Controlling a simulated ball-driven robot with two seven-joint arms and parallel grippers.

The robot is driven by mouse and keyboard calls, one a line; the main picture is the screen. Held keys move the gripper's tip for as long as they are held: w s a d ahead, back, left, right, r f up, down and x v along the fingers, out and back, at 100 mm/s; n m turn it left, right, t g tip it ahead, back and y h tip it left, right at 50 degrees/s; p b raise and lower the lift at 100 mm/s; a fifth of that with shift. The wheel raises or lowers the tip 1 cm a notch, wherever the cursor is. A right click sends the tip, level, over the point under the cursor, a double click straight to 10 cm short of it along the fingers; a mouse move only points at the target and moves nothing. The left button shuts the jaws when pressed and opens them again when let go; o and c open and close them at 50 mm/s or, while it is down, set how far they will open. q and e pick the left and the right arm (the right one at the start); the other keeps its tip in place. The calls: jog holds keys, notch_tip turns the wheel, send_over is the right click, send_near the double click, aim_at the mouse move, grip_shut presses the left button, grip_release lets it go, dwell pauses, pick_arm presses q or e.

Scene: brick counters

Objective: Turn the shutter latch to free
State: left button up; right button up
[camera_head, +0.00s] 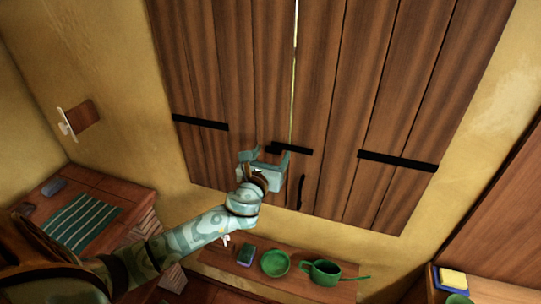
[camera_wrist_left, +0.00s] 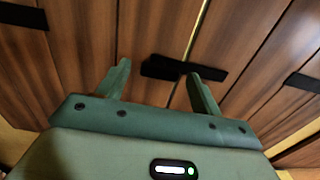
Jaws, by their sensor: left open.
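The wooden shutters (camera_head: 335,90) hang closed, with a thin bright gap between the two leaves. The black latch bar (camera_head: 292,150) lies across the gap, roughly level; it also shows in the left wrist view (camera_wrist_left: 168,68). A black vertical handle (camera_head: 302,190) sits below it on the right leaf. My left gripper (camera_head: 263,157) is in front of the shutters at the latch's left end. In the left wrist view its two fingers (camera_wrist_left: 158,82) are apart with nothing held between them, and the latch shows beyond them. I cannot tell whether a finger touches the latch. My right gripper is not in view.
Black hinge straps (camera_head: 398,161) cross the shutters on both sides. A shelf (camera_head: 300,278) below holds a green bowl (camera_head: 275,263), a green watering can (camera_head: 325,272) and a sponge (camera_head: 246,256). A brick counter with a striped cloth (camera_head: 80,222) stands at left.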

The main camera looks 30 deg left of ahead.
pick_arm(q)
jog(key=shift+c, duration=0.3)
jog(key=c, duration=1.3)
jog(key=shift+c, duration=0.2)
jog(key=n, duration=0.4)
jog(key=shift+n, duration=0.3)
jog(key=n, duration=0.4)
jog(key=shift+n, duration=0.3)
jog(key=n, duration=0.4)
jog(key=shift+n, duration=0.3)
jog(key=shift+n+p, duration=0.3)
jog(key=shift+n, duration=1.8)
